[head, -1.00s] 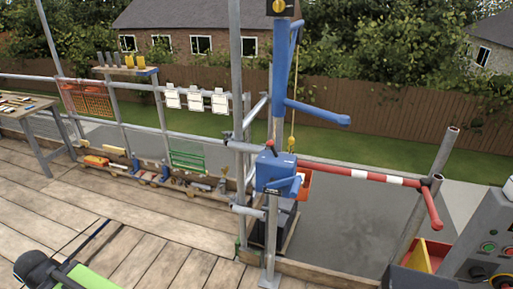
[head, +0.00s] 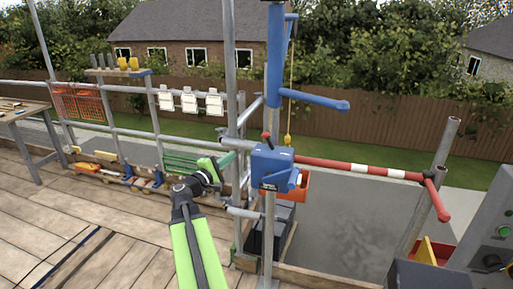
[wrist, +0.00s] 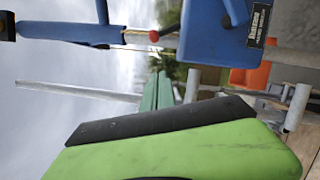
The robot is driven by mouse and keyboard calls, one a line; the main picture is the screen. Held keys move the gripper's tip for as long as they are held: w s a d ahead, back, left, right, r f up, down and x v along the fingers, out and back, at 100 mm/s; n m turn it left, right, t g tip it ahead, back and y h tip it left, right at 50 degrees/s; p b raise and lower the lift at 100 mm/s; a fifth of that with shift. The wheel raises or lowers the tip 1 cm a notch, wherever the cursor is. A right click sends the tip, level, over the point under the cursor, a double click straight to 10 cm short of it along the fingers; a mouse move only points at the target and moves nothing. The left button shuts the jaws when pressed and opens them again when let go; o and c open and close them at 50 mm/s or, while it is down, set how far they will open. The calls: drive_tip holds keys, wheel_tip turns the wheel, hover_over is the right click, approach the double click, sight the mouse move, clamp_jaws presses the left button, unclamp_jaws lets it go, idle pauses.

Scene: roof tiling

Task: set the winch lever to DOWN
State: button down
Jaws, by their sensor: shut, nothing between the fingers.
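The winch is a blue box (head: 271,169) on a scaffold post; it also shows in the wrist view (wrist: 215,38). Its lever, with a red knob (head: 266,135), stands up from the box top and leans slightly left. In the wrist view, turned on its side, the red knob (wrist: 154,36) points left from the box. I cannot read any UP or DOWN mark. My gripper (head: 236,144) is just left of the winch in the head view, a little below knob height. Its dark green fingers (wrist: 157,92) are closed together and empty, with a visible gap to the knob.
A blue crane post (head: 275,60) with a blue arm (head: 315,99) rises above the winch. A red-and-white bar (head: 365,169) runs right. Grey scaffold poles (head: 231,70) stand close to my gripper. A control box (head: 490,235) is at right.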

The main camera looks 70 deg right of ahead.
sight(269, 141)
drive_tip(key=shift+s+d+r, duration=0.15)
drive_tip(key=shift+d+r, duration=0.05)
drive_tip(key=shift+r, duration=0.05)
drive_tip(key=x, duration=0.4)
drive_tip(key=s+p+x, duration=0.1)
drive_tip(key=x, duration=0.3)
drive_tip(key=s+r+p+x, duration=0.1)
drive_tip(key=x, duration=0.3)
drive_tip(key=shift+s+a+r, duration=0.1)
drive_tip(key=shift+s+a, duration=0.05)
drive_tip(key=shift+s, duration=0.2)
